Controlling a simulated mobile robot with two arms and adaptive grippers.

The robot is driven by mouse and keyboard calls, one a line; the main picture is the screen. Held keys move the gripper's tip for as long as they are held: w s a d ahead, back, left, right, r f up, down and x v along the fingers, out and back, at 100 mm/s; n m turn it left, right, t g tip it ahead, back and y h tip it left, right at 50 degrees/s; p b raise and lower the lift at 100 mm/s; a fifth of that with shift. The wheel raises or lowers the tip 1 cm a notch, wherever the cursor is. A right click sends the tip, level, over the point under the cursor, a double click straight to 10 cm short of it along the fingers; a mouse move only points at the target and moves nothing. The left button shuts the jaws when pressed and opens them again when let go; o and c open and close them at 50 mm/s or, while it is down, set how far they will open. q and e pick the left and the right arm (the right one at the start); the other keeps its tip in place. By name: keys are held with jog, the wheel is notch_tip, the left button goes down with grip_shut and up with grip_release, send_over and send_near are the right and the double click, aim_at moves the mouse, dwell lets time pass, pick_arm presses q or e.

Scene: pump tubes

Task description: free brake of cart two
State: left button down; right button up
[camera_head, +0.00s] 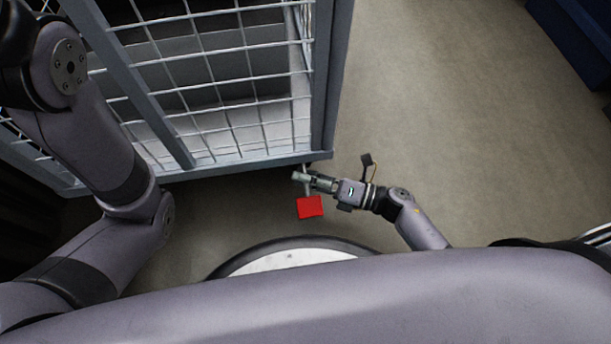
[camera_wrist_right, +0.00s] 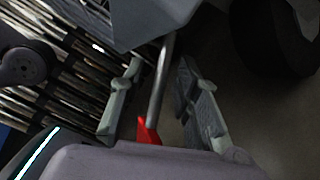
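The wire-mesh cart (camera_head: 322,90) stands at the upper left of the head view. A red brake pedal (camera_head: 310,207) sits below its near right corner, on a thin metal rod (camera_wrist_right: 160,85) that comes down from the cart frame. My right gripper (camera_head: 301,177) is at this rod, just above the pedal. In the right wrist view, its two fingers (camera_wrist_right: 160,103) are apart, with the rod between them and the red pedal (camera_wrist_right: 148,132) partly hidden low between them. I cannot tell whether a finger touches the rod. My left arm shows at the left, but its gripper is out of view.
The concrete floor (camera_head: 440,110) right of the cart is clear. A dark blue object (camera_head: 580,35) stands at the top right. In the right wrist view, a dark rounded shape, possibly a wheel (camera_wrist_right: 270,35), is close to the right finger.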

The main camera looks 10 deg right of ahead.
jog(key=shift+c, duration=0.4)
grip_shut()
dwell(0.4)
